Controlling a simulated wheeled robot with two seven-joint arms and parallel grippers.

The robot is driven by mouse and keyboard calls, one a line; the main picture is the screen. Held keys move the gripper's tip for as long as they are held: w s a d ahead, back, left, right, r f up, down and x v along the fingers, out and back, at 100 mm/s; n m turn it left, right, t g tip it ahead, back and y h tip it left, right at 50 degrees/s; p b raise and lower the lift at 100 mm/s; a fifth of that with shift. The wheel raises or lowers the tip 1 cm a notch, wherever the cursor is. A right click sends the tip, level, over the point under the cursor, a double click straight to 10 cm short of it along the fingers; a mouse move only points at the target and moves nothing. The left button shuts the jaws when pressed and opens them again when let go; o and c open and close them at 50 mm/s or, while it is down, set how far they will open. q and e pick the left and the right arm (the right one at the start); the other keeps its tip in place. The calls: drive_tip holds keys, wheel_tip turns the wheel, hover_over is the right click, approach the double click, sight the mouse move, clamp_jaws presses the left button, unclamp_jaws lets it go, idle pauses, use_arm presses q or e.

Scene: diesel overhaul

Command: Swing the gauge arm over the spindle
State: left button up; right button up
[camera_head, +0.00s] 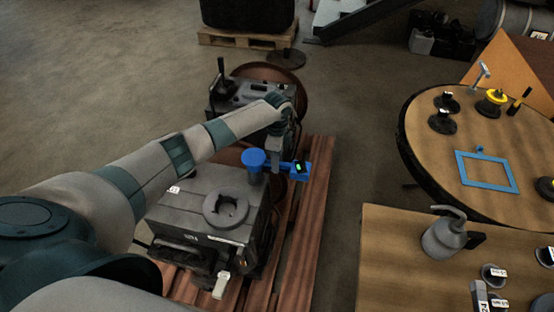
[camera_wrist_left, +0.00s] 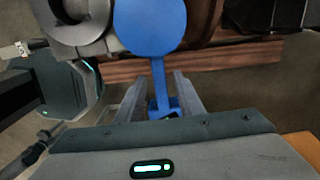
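The gauge arm is blue, with a round head (camera_head: 254,158) and a narrow bar running right to a blue end block (camera_head: 301,171) with a small green-lit display. The likely spindle is a grey ring with a dark centre hole (camera_head: 211,206) on the grey machine, below and left of the blue head. In the left wrist view the blue head (camera_wrist_left: 150,25) is at top centre and the ring (camera_wrist_left: 65,30) at top left, apart. My left gripper (camera_wrist_left: 158,88) is open, its fingers on either side of the blue bar and block with visible gaps. My right gripper is out of view.
The grey machine (camera_head: 190,203) stands on reddish boards (camera_head: 318,200). A second machine with a black lever (camera_head: 222,75) stands behind. A round table (camera_head: 440,165) and a wooden table (camera_head: 390,265) with an oil can (camera_head: 443,238) are at right. The floor between is clear.

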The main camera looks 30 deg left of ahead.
use_arm(q)
clamp_jaws()
